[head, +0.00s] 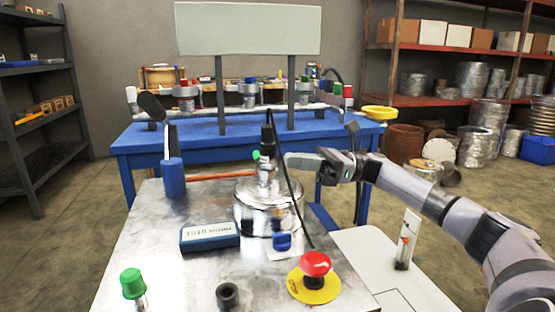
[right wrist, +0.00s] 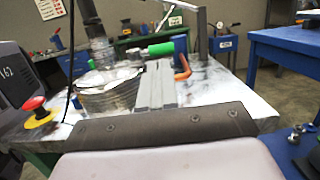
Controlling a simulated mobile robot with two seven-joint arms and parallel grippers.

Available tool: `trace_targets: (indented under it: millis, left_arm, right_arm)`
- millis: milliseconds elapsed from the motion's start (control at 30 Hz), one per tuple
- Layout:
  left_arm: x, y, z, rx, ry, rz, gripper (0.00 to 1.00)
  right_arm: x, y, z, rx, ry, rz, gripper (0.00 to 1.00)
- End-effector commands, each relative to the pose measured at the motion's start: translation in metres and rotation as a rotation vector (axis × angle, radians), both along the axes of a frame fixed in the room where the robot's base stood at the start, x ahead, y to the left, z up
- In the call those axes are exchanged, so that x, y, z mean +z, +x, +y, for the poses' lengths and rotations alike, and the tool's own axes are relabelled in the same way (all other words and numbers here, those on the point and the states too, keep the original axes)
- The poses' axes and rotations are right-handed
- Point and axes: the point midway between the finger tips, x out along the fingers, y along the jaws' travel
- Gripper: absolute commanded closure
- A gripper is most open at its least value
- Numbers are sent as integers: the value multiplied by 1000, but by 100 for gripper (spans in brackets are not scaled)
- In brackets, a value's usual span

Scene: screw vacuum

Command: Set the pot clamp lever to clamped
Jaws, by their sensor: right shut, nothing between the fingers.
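A round shiny metal pot (head: 268,205) with a dark upright fitting on top stands on the steel bench. It also shows in the right wrist view (right wrist: 108,95). A green grip (head: 256,155) shows beside the fitting, and a green cylindrical handle (right wrist: 160,50) lies roughly level beyond my fingers in the wrist view. I cannot tell for sure which part is the clamp lever. My right gripper (head: 288,160) is shut and empty, its fingers (right wrist: 156,72) pointing at the pot's upper right side. Contact cannot be made out. My left gripper is out of view.
A red emergency button (head: 316,264) is at the bench's front right. A blue labelled box (head: 210,236), a black paddle on a blue base (head: 173,178) and a green knob (head: 131,283) stand to the left. A cable runs down past the pot. A blue table (head: 135,145) is behind.

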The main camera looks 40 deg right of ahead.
Motion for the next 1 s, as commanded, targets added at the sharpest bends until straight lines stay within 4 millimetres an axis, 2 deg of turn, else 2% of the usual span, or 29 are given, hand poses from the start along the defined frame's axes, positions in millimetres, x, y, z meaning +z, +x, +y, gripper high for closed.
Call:
trace_targets:
  millis: [100,333,1000]
  left_arm:
    - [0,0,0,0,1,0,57]
    - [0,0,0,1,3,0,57]
    - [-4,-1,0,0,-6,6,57]
  right_arm:
    - [5,10,19,3,1,-2,100]
    - [9,20,37,0,-1,-2,100]
    - [8,21,36,31,0,-2,100]
